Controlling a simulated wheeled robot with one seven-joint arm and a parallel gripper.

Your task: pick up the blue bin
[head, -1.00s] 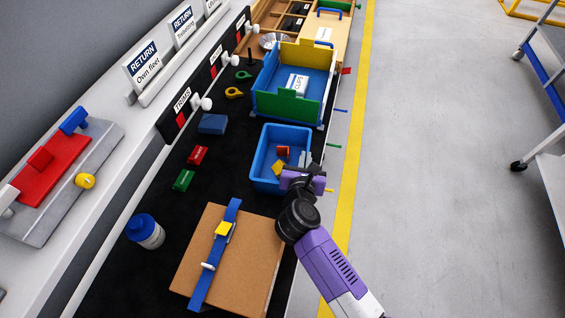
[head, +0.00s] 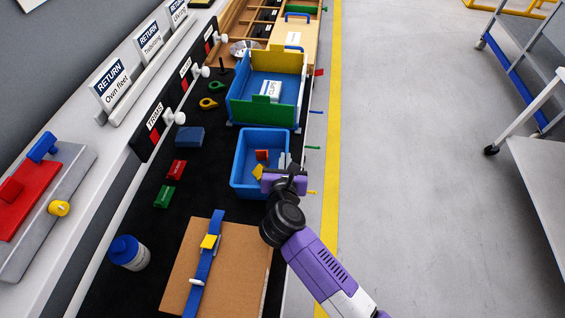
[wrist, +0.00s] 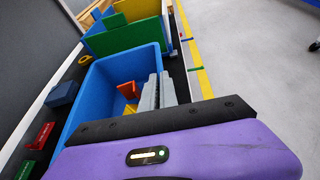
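The blue bin (head: 240,181) is an open-topped tray standing upright on the black bench mat, with small red, yellow and grey items in view inside its outline. My gripper (head: 285,161) is at its near right corner, purple body by the rim. In the wrist view the bin (wrist: 92,92) lies just ahead of the gripper (wrist: 159,90). Two grey ridged fingers show close together near the bin's right wall. Whether that wall is between them is not clear. The purple body and black bar hide the bin's near side.
A blue, yellow and green box (head: 240,110) stands just behind the bin. A cardboard box (head: 237,265) with a blue strap lies in front.

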